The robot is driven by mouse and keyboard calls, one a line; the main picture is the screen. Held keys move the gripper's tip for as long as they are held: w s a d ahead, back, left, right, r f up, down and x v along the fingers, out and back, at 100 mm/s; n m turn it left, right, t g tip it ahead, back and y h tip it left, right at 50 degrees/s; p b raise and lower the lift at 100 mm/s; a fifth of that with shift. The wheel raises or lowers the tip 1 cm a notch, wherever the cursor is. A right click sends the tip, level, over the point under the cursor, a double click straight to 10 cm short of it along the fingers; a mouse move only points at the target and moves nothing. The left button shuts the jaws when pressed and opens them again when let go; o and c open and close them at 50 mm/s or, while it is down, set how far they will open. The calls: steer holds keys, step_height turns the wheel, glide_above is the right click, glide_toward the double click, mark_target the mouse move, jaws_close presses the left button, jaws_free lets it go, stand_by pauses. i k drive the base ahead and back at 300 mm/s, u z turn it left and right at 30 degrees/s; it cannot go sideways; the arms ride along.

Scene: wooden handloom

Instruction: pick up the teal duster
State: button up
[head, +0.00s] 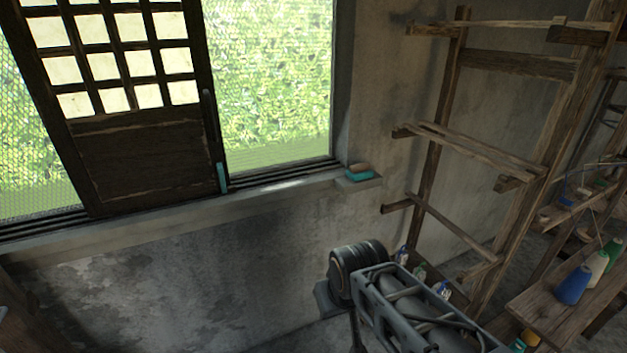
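A small teal block-like thing with a brown top (359,172) lies on a short ledge at the right end of the window sill; it looks like the duster, but it is too small to be sure. A second, narrow teal thing (221,177) stands upright against the lower right edge of the dark sliding window panel. My arm reaches up from the lower right, below the ledge and apart from both teal things. My gripper cannot be made out in the head view.
The window sill (283,184) runs along the wall. A wooden loom frame (437,130) stands right of the ledge. A wooden bench (553,309) at right holds blue, white and green cones (573,285). Several bottles (420,272) show behind my arm. The wall below the sill is bare.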

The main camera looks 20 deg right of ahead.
mark_target(362, 171)
steer(key=k, duration=0.55)
steer(key=u, duration=0.55)
steer(key=i, duration=1.65)
steer(key=z, duration=0.65)
